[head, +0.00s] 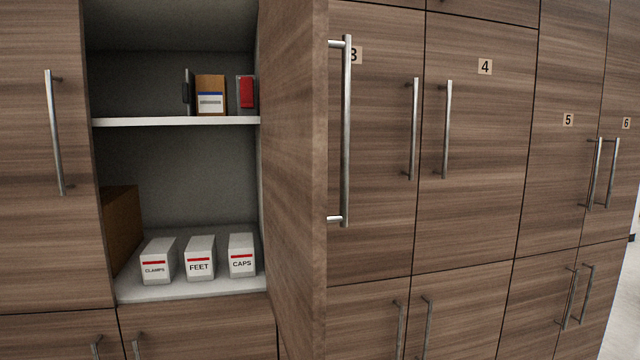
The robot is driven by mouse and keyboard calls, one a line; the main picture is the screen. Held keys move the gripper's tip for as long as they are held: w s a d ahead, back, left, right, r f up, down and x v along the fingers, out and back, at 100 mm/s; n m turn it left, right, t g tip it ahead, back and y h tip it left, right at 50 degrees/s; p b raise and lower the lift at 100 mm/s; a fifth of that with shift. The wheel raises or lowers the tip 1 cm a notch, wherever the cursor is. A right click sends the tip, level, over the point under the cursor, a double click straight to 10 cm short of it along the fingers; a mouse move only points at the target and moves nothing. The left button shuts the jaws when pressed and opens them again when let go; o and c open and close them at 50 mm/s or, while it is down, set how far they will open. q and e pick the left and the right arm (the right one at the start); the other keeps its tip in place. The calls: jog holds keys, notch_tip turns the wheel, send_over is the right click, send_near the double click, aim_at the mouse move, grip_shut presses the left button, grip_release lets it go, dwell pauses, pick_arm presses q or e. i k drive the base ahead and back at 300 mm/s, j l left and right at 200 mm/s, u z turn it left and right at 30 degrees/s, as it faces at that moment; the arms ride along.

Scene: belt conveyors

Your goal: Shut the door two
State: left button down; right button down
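A wood-grain cabinet door (291,180) stands open, swung out toward me on the right side of an open compartment. Its long metal bar handle (346,130) shows at its right edge, on the outer face. No number is visible on this door; the door behind it to the right bears a 3, partly covered by the handle. Inside the open compartment is a white shelf (150,122). Neither of my grippers is in view.
White boxes labelled CLAMPS (157,262), FEET (200,260) and CAPS (242,257) stand on the compartment floor, beside a brown box (120,225). Small boxes sit on the shelf. Closed doors numbered 4 (485,67), 5 (568,120) and 6 (627,124) line the right.

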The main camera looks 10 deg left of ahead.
aim_at(295, 43)
jog(key=i+l+u, duration=0.2)
jog(key=u, duration=0.2)
jog(key=i+l+u, duration=0.15)
jog(key=l+u, duration=0.3)
jog(key=i+l+u, duration=0.1)
jog(key=l+u, duration=0.3)
